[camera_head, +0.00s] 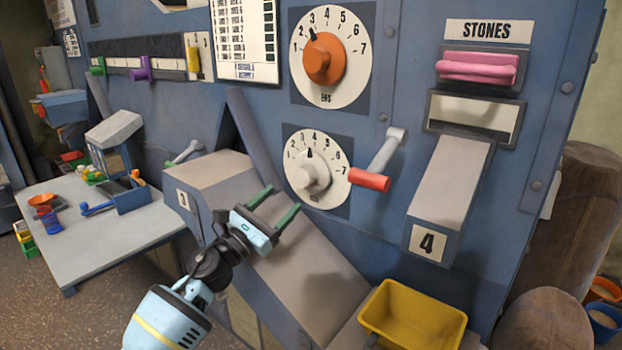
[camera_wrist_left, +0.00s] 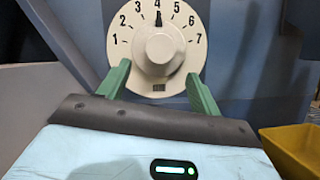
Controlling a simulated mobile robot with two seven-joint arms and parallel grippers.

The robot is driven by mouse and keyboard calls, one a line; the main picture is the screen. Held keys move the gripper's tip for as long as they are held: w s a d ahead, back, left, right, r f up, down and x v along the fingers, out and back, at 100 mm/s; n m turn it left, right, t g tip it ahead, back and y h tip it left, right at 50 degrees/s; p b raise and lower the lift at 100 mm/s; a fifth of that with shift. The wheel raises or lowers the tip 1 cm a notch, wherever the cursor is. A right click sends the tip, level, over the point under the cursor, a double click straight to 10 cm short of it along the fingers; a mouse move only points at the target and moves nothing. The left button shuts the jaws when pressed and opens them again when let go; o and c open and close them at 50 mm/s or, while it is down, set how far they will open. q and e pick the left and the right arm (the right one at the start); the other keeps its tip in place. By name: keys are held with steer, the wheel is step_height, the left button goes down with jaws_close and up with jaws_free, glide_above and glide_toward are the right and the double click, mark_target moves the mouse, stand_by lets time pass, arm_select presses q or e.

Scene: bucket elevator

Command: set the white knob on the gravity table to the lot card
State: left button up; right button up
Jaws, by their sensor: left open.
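The white knob (camera_head: 314,174) sits on a round white dial (camera_head: 333,200) numbered 1 to 7, low on the blue machine panel. In the left wrist view the white knob (camera_wrist_left: 158,50) has its black pointer up at 4. My left gripper (camera_head: 280,200) is open and empty, in front of and a little below left of the knob. In the left wrist view its green fingertips (camera_wrist_left: 158,75) stand either side of the knob's lower part, apart from it. The lot card (camera_head: 247,40) hangs at upper left; its print is too small to read. My right gripper is not in view.
An orange knob (camera_head: 323,61) on its own dial is above. A red-handled lever (camera_head: 370,179) stands close right of the white knob. A sloping chute (camera_head: 310,255) runs below, toward a yellow bin (camera_head: 412,318). A pink handle (camera_head: 476,68) and spout 4 (camera_head: 447,190) are right.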

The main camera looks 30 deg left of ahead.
mark_target(301, 180)
arm_select(q)
steer(key=x, duration=0.2)
steer(key=p+x, duration=0.1)
steer(key=x, duration=0.3)
steer(key=shift+s+r, duration=0.1)
steer(key=shift+r, duration=0.2)
steer(key=shift+w+d+r, duration=0.15)
steer(key=shift+w, duration=0.55)
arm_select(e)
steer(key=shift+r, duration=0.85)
arm_select(q)
steer(key=c, duration=1)
